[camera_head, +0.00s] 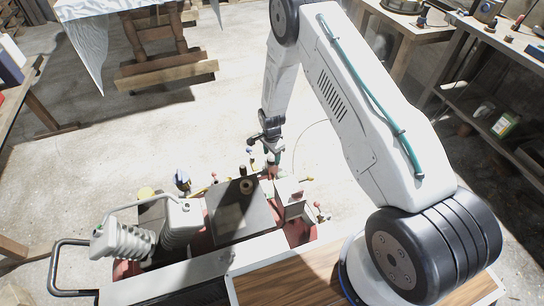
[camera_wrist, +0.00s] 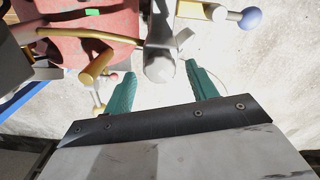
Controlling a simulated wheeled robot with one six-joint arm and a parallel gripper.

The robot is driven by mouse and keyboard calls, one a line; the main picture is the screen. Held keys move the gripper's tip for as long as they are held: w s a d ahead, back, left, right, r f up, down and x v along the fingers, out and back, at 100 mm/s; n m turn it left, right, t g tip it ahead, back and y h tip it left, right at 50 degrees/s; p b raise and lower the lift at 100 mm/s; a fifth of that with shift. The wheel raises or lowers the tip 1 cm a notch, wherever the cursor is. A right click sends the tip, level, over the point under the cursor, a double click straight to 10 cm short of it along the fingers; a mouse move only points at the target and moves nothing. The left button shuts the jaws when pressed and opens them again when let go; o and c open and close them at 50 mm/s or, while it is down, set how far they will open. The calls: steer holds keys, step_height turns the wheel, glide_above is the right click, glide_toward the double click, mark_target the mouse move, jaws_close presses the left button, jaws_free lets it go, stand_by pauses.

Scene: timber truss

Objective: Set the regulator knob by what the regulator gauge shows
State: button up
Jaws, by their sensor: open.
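In the wrist view my gripper (camera_wrist: 159,69) shows two teal fingers spread apart, with nothing clamped between them. A grey faceted cylinder end (camera_wrist: 160,68), perhaps the regulator knob, sits at the gap between the fingertips. I cannot tell whether a finger touches it. In the head view my gripper (camera_head: 272,158) hangs over the far edge of a reddish machine, beside small brass and red fittings. A dark round part with blue (camera_head: 182,180) stands left of it and may be a gauge. No readable gauge face shows in either view.
The machine has a dark top plate (camera_head: 240,212), a white ribbed part (camera_head: 124,242) and brass pipes (camera_wrist: 75,38). A lever with a blue ball (camera_wrist: 250,19) lies right of the fingers. A workbench (camera_head: 500,50) stands at the right.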

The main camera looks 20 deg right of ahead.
steer(key=shift+f, duration=0.65)
steer(key=c, duration=1)
steer(key=shift+n, duration=0.3)
steer(key=n, duration=0.4)
steer(key=shift+n, duration=2.4)
